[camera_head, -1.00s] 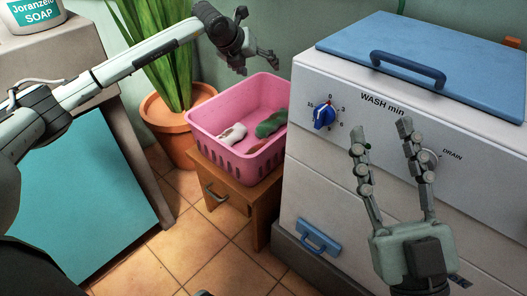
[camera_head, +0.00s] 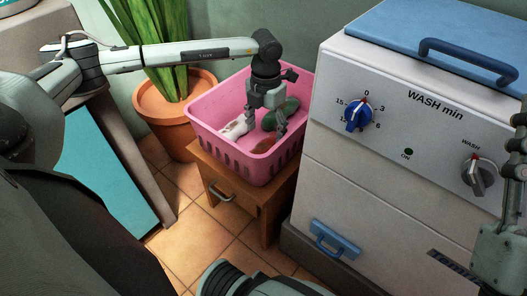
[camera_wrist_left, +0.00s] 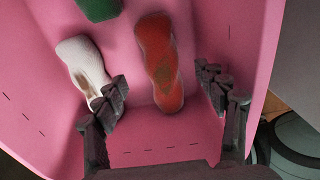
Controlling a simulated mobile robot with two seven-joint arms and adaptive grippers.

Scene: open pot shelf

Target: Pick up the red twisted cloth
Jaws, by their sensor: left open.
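The red twisted cloth (camera_head: 264,146) lies in the pink basket (camera_head: 207,129), partly hidden behind my left gripper in the head view. In the left wrist view the red cloth (camera_wrist_left: 157,52) is long and lumpy with a brownish patch. My left gripper (camera_head: 265,126) points down inside the basket, open. In the wrist view its fingers (camera_wrist_left: 163,92) stand on either side of the cloth's near end, with nothing held between them. My right gripper (camera_head: 518,140) is cut off by the right edge of the head view.
A white stained cloth (camera_head: 234,128) lies left of the red one, close to the left finger in the wrist view. A green cloth (camera_head: 287,109) lies behind.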

